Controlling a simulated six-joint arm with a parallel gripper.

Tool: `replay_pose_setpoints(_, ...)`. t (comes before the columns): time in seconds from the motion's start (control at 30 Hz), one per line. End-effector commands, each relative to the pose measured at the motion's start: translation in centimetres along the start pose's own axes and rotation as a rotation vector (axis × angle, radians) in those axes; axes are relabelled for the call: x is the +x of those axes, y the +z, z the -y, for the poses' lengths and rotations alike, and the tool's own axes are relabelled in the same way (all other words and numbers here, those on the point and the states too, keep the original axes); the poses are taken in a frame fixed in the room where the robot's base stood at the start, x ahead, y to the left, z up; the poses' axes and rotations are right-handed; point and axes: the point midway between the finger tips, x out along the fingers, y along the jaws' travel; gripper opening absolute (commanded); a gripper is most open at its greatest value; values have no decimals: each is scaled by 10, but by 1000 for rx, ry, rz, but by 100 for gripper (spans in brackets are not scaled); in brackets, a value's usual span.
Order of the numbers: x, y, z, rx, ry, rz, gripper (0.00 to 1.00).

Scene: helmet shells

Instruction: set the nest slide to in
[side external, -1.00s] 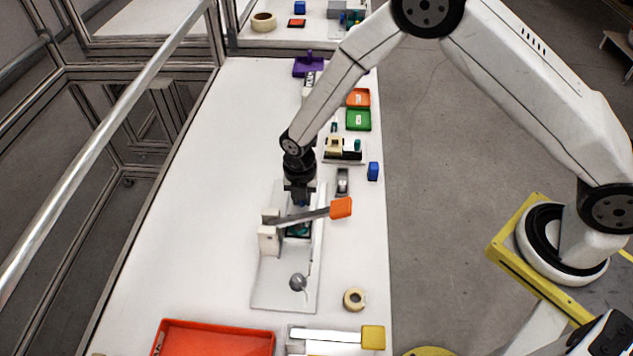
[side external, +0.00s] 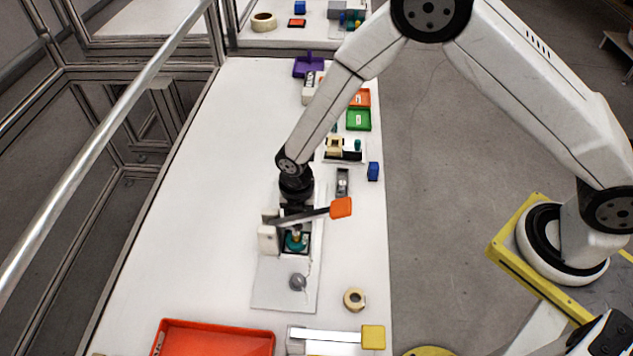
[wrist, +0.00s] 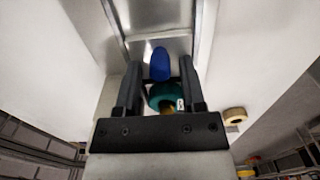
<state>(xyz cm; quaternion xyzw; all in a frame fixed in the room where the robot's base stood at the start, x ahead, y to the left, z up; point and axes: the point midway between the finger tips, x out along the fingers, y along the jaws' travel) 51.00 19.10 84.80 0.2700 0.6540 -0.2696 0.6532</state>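The nest slide is a pale base plate (side external: 270,292) with a grey ball at its near end. A dark nest holding a teal rounded part (side external: 297,243) sits in its middle, beside pale blocks (side external: 268,240). A lever with an orange handle (side external: 341,208) crosses over it. My gripper (side external: 295,212) is low behind the lever, at the far side of the nest, its tips mostly hidden. In the wrist view a blue rounded knob (wrist: 160,65) stands between the fingers (wrist: 160,80); whether they touch it is unclear. The teal part (wrist: 160,97) also shows between them.
An orange-red tray (side external: 216,325) and a bar with a yellow end (side external: 373,337) lie at the near edge. A tan ring (side external: 354,299) lies right of the plate. A blue block (side external: 373,171) and a green tray (side external: 358,119) are farther back. The table's left side is clear.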

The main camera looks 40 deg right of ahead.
Motion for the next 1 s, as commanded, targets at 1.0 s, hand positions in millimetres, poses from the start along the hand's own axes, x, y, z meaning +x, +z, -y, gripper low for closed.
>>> replay_pose_setpoints(1.0,-54,2,0,2,2,2,61)
